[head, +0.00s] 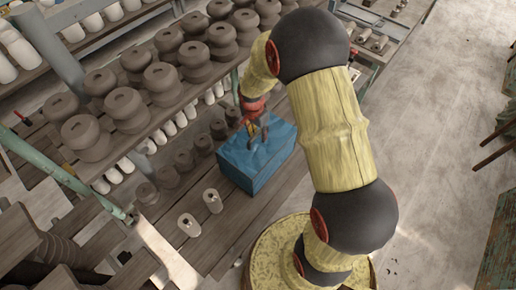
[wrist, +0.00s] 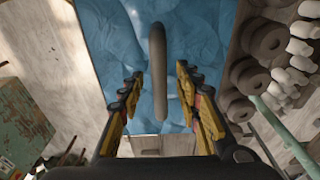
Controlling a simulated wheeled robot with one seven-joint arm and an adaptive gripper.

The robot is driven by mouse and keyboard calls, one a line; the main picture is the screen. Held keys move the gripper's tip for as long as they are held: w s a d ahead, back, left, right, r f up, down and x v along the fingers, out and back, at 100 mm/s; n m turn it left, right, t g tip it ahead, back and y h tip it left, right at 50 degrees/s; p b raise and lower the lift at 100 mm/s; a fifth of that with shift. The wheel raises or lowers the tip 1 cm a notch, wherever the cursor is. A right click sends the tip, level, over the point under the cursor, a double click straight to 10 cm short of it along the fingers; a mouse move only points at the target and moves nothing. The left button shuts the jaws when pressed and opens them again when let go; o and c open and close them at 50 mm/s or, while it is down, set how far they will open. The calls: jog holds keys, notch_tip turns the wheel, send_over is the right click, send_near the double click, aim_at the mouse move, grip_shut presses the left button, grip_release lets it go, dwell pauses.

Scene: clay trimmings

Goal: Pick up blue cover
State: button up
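The blue cover (head: 240,154) is the top of a blue box on the wooden bench, in the middle of the head view. Its mottled blue surface (wrist: 112,45) fills much of the wrist view. A long dark grey bar, which looks like its handle (wrist: 158,60), runs up the middle of that view. My gripper (head: 258,144) is over the top of the cover, and its yellow and black fingers also show in the wrist view (wrist: 159,78). The fingers are apart, one on each side of the bar, with gaps to it. I cannot tell their exact height.
Two small pale clay pieces (head: 212,201) (head: 189,225) stand on the bench (head: 230,232) in front of the box. Shelves of grey clay pots (head: 124,105) stand close on the left. A pale green rail (head: 65,175) runs along the lower left. The concrete floor (head: 432,130) on the right is open.

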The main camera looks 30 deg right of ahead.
jog(key=shift+c, duration=1.2)
grip_shut()
